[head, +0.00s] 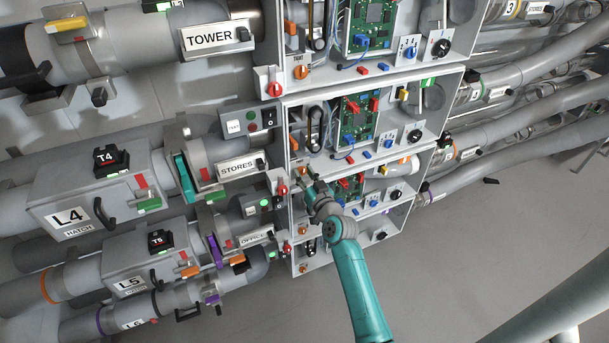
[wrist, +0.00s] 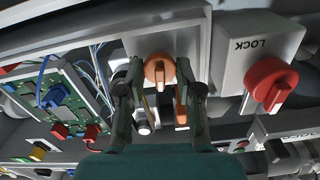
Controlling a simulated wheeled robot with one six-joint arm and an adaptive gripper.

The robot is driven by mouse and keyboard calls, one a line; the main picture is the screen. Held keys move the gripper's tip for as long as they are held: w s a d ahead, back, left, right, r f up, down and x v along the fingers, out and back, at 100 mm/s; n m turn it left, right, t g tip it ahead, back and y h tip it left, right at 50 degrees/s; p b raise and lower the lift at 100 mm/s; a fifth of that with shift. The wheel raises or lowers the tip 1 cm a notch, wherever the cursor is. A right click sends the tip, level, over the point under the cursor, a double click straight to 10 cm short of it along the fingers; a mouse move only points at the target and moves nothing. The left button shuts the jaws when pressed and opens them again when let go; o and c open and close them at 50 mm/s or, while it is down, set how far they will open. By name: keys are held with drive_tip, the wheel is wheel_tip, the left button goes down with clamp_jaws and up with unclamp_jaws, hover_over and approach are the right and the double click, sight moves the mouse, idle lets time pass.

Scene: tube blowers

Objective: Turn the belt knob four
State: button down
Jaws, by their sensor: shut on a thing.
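The orange belt knob (wrist: 160,72) is in the upper middle of the wrist view, on a light grey panel edge. In the head view the orange knob (head: 300,172) shows at the lower left corner of the second open box from the top, level with the T4 and STORES line. My gripper (head: 309,178) reaches it from the lower right. In the wrist view my two dark fingers stand on either side of the knob, shut on it. The knob's ridge points down between the fingers. The printing around the knob is not readable.
A red LOCK knob (wrist: 271,82) sits close to the right of my fingers in the wrist view. A green circuit board (wrist: 62,95) and wires lie to the left. In the head view, open boxes stack above and below, with pipes on both sides.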

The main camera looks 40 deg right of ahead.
drive_tip(key=m, duration=0.8)
drive_tip(key=shift+d, duration=0.1)
drive_tip(key=m, duration=0.4)
drive_tip(key=shift+f, duration=0.1)
drive_tip(key=shift+m, duration=2.1)
drive_tip(key=shift+f, duration=0.1)
drive_tip(key=c, duration=1.1)
unclamp_jaws()
drive_tip(key=shift+o, duration=0.2)
drive_tip(key=v, duration=1.2)
